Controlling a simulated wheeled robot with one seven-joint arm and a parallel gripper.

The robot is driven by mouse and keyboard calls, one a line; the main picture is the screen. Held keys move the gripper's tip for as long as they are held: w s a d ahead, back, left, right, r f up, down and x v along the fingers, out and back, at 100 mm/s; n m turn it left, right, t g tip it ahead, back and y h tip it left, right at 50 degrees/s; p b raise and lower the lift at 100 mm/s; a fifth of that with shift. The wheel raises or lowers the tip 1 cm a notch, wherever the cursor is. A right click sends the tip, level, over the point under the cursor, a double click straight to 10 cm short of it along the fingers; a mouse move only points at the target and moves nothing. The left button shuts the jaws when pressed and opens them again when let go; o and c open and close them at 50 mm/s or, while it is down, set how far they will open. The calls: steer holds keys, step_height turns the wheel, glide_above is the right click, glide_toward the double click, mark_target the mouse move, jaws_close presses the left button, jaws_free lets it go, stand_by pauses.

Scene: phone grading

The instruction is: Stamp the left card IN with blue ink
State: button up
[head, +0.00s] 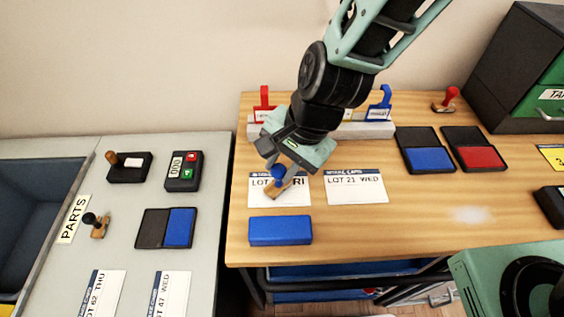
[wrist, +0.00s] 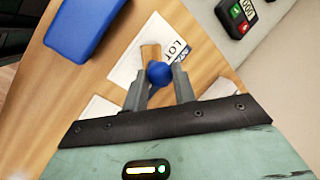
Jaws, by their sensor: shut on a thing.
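My gripper (head: 280,168) is shut on a stamp with a round blue knob (head: 278,173) and a wooden block (head: 274,190). In the wrist view my gripper (wrist: 159,84) has its fingers on either side of the blue knob (wrist: 159,73). The stamp is over the left card (head: 297,197), a white card reading LOT and FRI; I cannot tell whether it touches. The stamp hides part of the card's print. The right card (head: 356,187) reads LOT 21 WED. A black pad case with a blue ink pad (head: 430,160) lies open on the wooden table.
An open red ink pad (head: 480,157) lies right of the blue one. A blue block (head: 280,230) sits just in front of the left card. A red-knobbed stamp (head: 449,97) lies at the back right.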

stand_by(0.4)
step_height(320, 180, up, 7)
steer(key=p, duration=0.7)
stand_by(1.1)
